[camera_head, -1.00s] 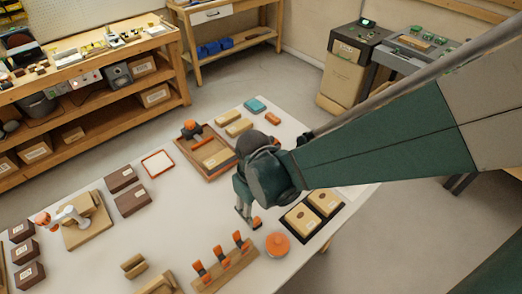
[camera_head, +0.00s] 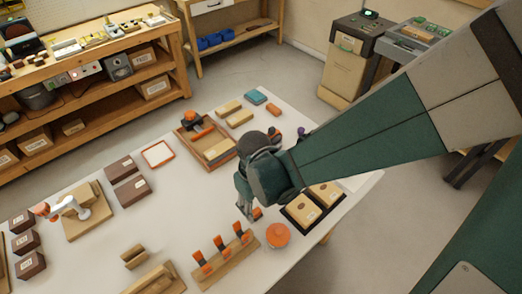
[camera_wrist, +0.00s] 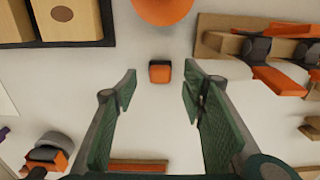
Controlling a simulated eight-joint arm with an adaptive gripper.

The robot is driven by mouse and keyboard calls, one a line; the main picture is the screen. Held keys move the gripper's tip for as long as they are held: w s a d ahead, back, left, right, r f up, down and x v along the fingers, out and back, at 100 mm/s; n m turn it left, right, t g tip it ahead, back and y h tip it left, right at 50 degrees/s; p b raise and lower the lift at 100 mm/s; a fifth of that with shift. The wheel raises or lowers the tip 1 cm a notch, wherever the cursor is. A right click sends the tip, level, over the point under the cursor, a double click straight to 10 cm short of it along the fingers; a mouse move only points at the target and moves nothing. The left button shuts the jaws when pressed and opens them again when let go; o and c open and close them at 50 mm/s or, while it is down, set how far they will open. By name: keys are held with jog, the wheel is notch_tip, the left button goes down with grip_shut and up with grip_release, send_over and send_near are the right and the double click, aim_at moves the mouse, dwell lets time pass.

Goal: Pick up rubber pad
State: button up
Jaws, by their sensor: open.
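A small orange block with a dark edge (camera_wrist: 159,71), which I take to be the rubber pad, lies on the white bench. In the wrist view it is centred between and just past my fingertips. My gripper (camera_wrist: 160,92) is open, its green-padded fingers pointing down on either side with nothing between them. In the head view my gripper (camera_head: 247,210) is low over the bench, and the orange of the pad (camera_head: 257,212) shows beside the fingertips, partly hidden. I cannot tell the exact height gap.
An orange round knob-like disc (camera_head: 277,235) is close by. A wooden rack with orange-handled clamps (camera_head: 225,262) stands in front, and a black tray with tan boxes (camera_head: 296,222) is to the right. A wooden tray (camera_head: 183,144) lies behind. Bare bench lies left of my gripper.

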aim_at(256, 210)
jog(key=shift+f+b, duration=0.4)
jog(key=shift+f, duration=1.35)
jog(key=c, duration=0.9)
